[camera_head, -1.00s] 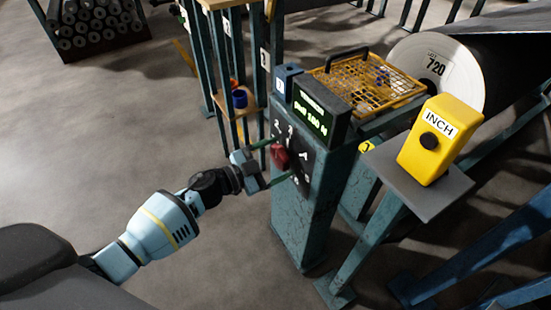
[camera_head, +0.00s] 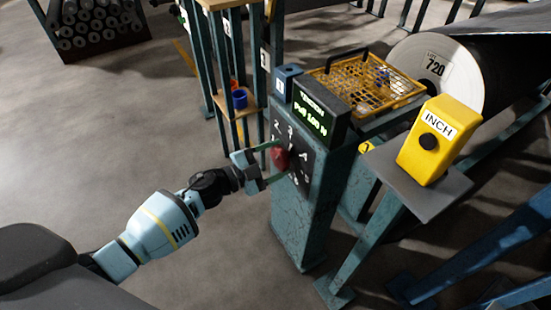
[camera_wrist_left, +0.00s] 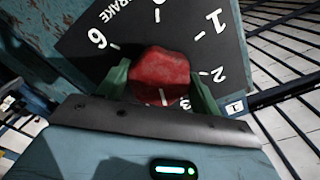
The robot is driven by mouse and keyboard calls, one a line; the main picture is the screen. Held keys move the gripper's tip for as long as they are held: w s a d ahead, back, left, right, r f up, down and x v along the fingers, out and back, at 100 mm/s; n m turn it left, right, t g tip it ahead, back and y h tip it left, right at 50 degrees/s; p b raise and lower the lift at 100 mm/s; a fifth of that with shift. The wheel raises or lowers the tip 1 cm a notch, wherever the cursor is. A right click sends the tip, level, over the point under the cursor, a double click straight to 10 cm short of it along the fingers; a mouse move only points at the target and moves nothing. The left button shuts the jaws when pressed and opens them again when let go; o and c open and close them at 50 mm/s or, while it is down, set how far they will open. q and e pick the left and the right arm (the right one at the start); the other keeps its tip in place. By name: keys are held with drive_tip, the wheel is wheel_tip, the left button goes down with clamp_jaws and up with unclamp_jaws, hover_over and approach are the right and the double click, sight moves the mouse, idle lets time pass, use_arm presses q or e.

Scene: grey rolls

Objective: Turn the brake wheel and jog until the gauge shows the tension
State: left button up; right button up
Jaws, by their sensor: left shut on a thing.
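The brake wheel is a red knob (camera_head: 280,160) on a black numbered dial plate (camera_head: 303,166) on the side of a teal post. My left gripper (camera_head: 275,162) is shut on the knob, a green finger on either side. In the left wrist view the knob (camera_wrist_left: 160,77) sits between the fingers (camera_wrist_left: 162,88), and its white line points down, near the 3. The gauge (camera_head: 316,117), marked TENSION, shows green text too small to read surely. The yellow INCH box (camera_head: 441,158) with its black button (camera_head: 429,141) stands to the right. My right gripper is out of view.
A yellow wire basket (camera_head: 368,80) sits behind the gauge. A large roll marked 720 (camera_head: 437,65) is at the back right. A rack with a blue cup (camera_head: 240,99) stands left of the post. Open floor lies at the left.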

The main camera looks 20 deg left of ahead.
use_arm(q)
drive_tip(key=m, duration=0.3)
drive_tip(key=shift+m, duration=1.8)
drive_tip(key=shift+m+b, duration=0.35)
drive_tip(key=shift+m, duration=0.55)
drive_tip(key=o, duration=1)
drive_tip(key=shift+a, duration=0.1)
drive_tip(key=shift+p+v, duration=0.45)
drive_tip(key=shift+v, duration=3.45)
